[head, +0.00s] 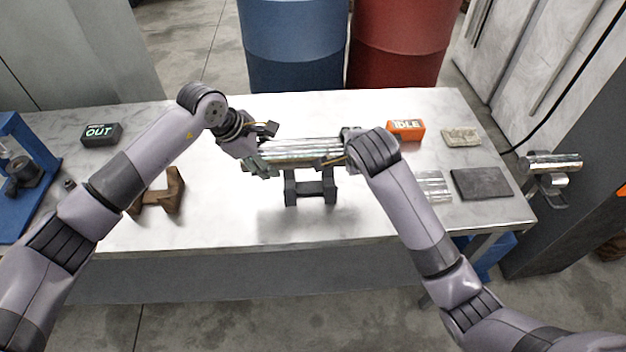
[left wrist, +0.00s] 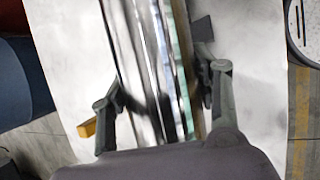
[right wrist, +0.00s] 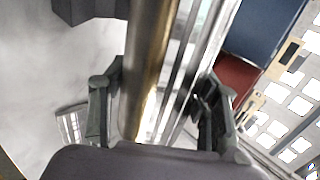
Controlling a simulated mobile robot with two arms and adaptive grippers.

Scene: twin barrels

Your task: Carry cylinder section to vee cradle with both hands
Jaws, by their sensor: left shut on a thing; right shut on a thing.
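The cylinder section (head: 300,150) is a long shiny metal piece lying level across the middle of the table. My left gripper (head: 262,154) is shut on its left end and my right gripper (head: 347,150) on its right end. It runs between the fingers in the left wrist view (left wrist: 150,60) and the right wrist view (right wrist: 180,70). A dark grey vee cradle (head: 311,190) stands below the cylinder's right half, slightly nearer in the picture. I cannot tell whether the two touch; the cylinder's ends are partly hidden by my grippers.
A brown cradle (head: 160,194) stands at left on the table (head: 230,215). An OUT box (head: 101,134), an orange IDLE box (head: 406,130), a dark plate (head: 480,183) and a small block (head: 461,137) lie around. Blue (head: 292,45) and red (head: 400,45) barrels stand behind.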

